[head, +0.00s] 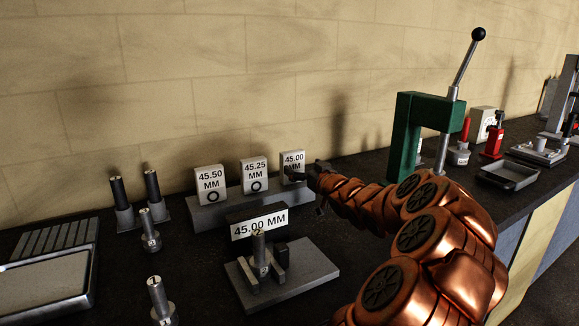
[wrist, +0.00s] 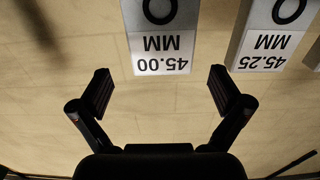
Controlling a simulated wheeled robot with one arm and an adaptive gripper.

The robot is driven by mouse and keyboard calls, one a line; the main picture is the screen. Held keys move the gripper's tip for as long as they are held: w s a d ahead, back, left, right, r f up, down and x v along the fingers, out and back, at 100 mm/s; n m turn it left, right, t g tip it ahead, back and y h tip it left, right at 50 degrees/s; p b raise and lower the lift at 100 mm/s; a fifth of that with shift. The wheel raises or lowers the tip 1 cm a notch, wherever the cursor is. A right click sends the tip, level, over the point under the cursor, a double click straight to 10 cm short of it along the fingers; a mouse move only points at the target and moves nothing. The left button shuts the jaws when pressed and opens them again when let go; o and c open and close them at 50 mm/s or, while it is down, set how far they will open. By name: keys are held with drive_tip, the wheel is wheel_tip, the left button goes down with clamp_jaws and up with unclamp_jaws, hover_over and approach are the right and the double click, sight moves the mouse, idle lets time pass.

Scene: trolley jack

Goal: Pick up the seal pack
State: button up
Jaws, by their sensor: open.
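The seal packs are pale upright boxes with a black ring below each size label. The 45.00 MM pack (head: 292,161) is the right one in the head view, its lower part hidden by my gripper (head: 308,174). The 45.25 MM pack (head: 255,171) and the 45.50 MM pack (head: 209,182) stand to its left. In the wrist view, upside down, the 45.00 MM pack (wrist: 162,42) lies in line with the gap between the fingers of my gripper (wrist: 161,92). The gripper is open and empty. The 45.25 MM pack (wrist: 264,42) is right of that gap.
A 45.00 MM sign (head: 259,225) stands behind a grey fixture block (head: 310,268) holding a metal part. Several dark-topped rods (head: 118,200) stand at left near a grey tray (head: 85,285). The pale wall (head: 200,80) is close behind.

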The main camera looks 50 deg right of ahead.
sight(294, 160)
drive_tip(key=shift+x, duration=1.3)
drive_tip(key=shift+w+d+r+p, duration=0.15)
drive_tip(key=shift+w+p, duration=0.15)
drive_tip(key=shift+w, duration=0.2)
drive_tip(key=shift+w+d+r+p, duration=0.1)
drive_tip(key=shift+w+p, duration=0.15)
drive_tip(key=shift+w, duration=0.2)
drive_tip(key=shift+x, duration=0.9)
drive_tip(key=shift+f, duration=0.15)
drive_tip(key=c, duration=1.1)
drive_tip(key=shift+o, duration=0.2)
wheel_tip(294, 160, up, 10)
drive_tip(key=shift+r+p, duration=0.1)
drive_tip(key=shift+p, duration=0.75)
